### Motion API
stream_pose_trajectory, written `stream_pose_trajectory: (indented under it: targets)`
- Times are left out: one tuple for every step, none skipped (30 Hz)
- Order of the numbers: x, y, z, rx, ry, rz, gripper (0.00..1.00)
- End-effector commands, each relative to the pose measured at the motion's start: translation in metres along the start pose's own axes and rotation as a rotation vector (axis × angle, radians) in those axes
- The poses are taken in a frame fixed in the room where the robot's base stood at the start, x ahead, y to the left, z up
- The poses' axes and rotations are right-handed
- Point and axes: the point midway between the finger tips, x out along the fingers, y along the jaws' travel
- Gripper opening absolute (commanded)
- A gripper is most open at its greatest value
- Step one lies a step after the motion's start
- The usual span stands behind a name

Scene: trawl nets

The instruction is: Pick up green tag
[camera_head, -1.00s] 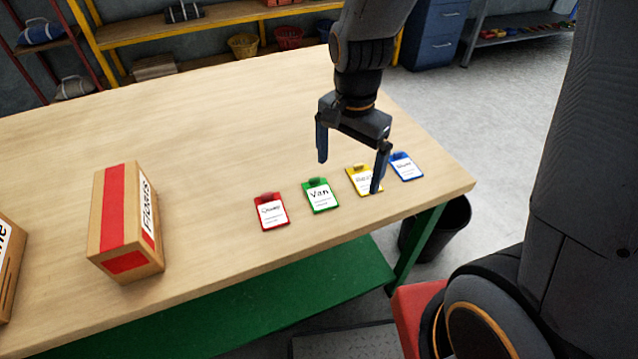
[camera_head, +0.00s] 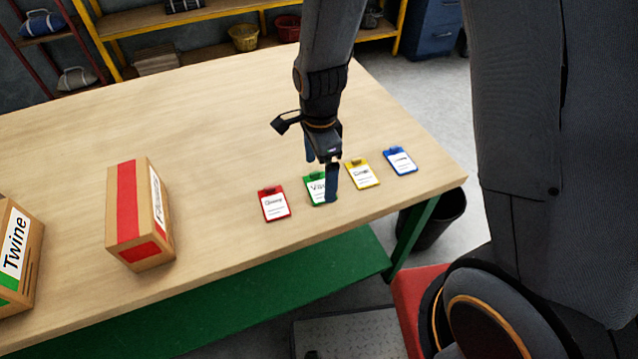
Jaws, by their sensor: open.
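The green tag (camera_head: 313,192) lies flat on the wooden table, between the red tag and the yellow tag. It has a white label whose writing is partly hidden by my gripper. My gripper (camera_head: 321,175) is open and points down over the green tag, with one finger in front of the tag's right side and the other behind its top edge. Nothing is held between the fingers. I cannot tell how high the fingertips are above the table.
A red tag (camera_head: 273,204), a yellow tag (camera_head: 362,175) and a blue tag (camera_head: 400,161) lie in the same row. A red-striped box (camera_head: 127,210) and a Twine box (camera_head: 18,255) stand on the left. The table (camera_head: 215,130) behind the row is clear.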

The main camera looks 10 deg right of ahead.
Motion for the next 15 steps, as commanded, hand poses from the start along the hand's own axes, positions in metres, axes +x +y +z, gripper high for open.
stream_pose_trajectory:
  targets:
    - [0.005, 0.001, 0.000, 0.000, 0.000, 0.003, 0.96]
    - [0.009, 0.001, 0.000, 0.000, 0.000, 0.004, 0.96]
    - [0.013, 0.001, 0.000, 0.000, 0.000, 0.003, 0.96]
    - [0.017, 0.000, 0.000, 0.000, 0.000, 0.002, 0.96]
    - [0.020, 0.000, 0.000, 0.000, 0.000, 0.002, 0.96]
    - [0.023, 0.000, 0.000, 0.000, 0.000, 0.002, 0.96]
    - [0.025, 0.000, 0.000, 0.000, 0.000, 0.001, 0.96]
    - [0.027, 0.000, 0.000, 0.000, 0.000, 0.000, 0.96]
    - [0.029, 0.000, 0.000, 0.000, 0.000, 0.000, 0.96]
    - [0.029, -0.001, 0.000, 0.000, 0.000, -0.001, 0.96]
    - [0.030, -0.001, 0.000, 0.000, 0.000, -0.001, 0.96]
    - [0.030, -0.001, 0.000, 0.000, 0.000, -0.001, 0.96]
    - [0.030, -0.001, 0.000, 0.000, 0.000, -0.001, 0.96]
    - [0.030, -0.001, 0.000, 0.000, 0.000, -0.001, 0.96]
    - [0.030, -0.001, 0.000, 0.000, 0.000, -0.001, 0.96]
